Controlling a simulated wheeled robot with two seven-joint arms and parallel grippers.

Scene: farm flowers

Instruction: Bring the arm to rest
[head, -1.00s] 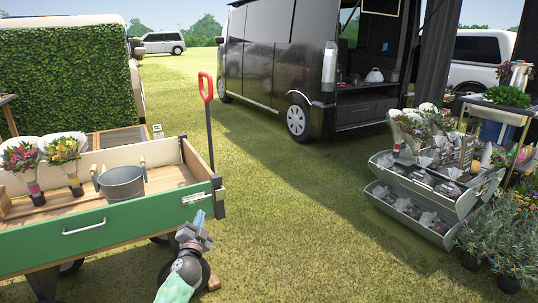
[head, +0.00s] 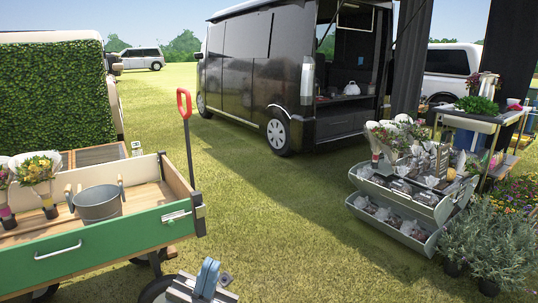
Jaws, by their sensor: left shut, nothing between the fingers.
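My left gripper (head: 208,279) is at the bottom of the head view, low in front of the right end of the green-sided wagon (head: 110,240). Its fingers are together with nothing between them. Only the gripper's end shows; the rest of the left arm is below the picture edge. My right gripper is not in view.
The wagon holds a metal bucket (head: 97,204) and wrapped bouquets (head: 40,178); its red handle (head: 184,103) stands upright. A two-tier metal planter (head: 390,222) stands right, beside leafy plants (head: 485,240). A black van (head: 250,75) is behind. The grass (head: 270,220) between is clear.

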